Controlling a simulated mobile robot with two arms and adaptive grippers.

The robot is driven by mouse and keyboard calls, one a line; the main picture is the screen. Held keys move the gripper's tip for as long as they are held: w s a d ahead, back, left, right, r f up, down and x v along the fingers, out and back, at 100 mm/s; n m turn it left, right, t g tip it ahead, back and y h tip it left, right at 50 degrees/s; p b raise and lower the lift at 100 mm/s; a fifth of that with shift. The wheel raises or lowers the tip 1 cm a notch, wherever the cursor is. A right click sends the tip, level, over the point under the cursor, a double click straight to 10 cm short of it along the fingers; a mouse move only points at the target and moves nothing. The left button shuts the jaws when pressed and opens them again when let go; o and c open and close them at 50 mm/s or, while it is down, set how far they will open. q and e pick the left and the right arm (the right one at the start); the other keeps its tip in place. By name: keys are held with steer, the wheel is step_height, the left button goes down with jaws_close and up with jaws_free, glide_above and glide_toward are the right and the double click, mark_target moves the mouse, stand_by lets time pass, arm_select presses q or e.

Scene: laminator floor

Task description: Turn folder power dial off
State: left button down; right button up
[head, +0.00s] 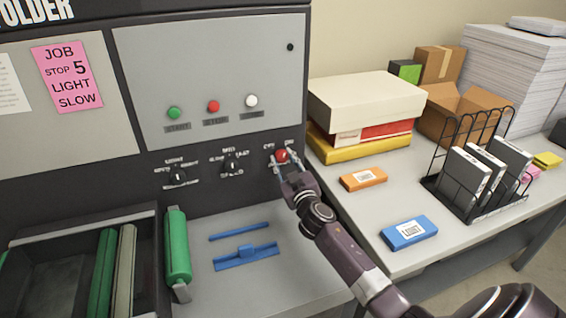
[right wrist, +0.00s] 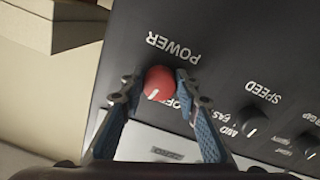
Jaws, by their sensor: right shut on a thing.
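The red power dial (head: 282,156) is on the dark front panel of the folder (head: 90,165), at the right end of a row of dials. It also shows in the right wrist view (right wrist: 159,83), with a POWER label beside it and a partly hidden label that seems to read OFF. A white mark on the dial points to the lower left in that view. My right gripper (head: 286,164) is shut on the dial, one finger on each side (right wrist: 158,86). My left gripper is not in view.
Black dials (head: 177,176) (head: 231,163) sit left of the power dial. Green, red and white buttons (head: 213,106) are above. A table (head: 370,220) on the right holds boxes (head: 365,100), a wire rack (head: 480,165), and orange and blue packs (head: 408,232).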

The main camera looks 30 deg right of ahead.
steer(key=n+b, duration=0.1)
steer(key=n, duration=0.4)
steer(key=shift+n, duration=0.4)
steer(key=n, duration=0.3)
steer(key=shift+n, duration=0.3)
steer(key=shift+n+y, duration=0.3)
steer(key=shift+n, duration=1.2)
steer(key=o, duration=1.2)
steer(key=shift+r, duration=0.1)
steer(key=shift+c, duration=0.2)
steer(key=shift+s, duration=0.2)
steer(key=v, duration=1.1)
steer(key=shift+s+f, duration=0.2)
steer(key=shift+s, duration=0.15)
steer(key=shift+a, duration=0.1)
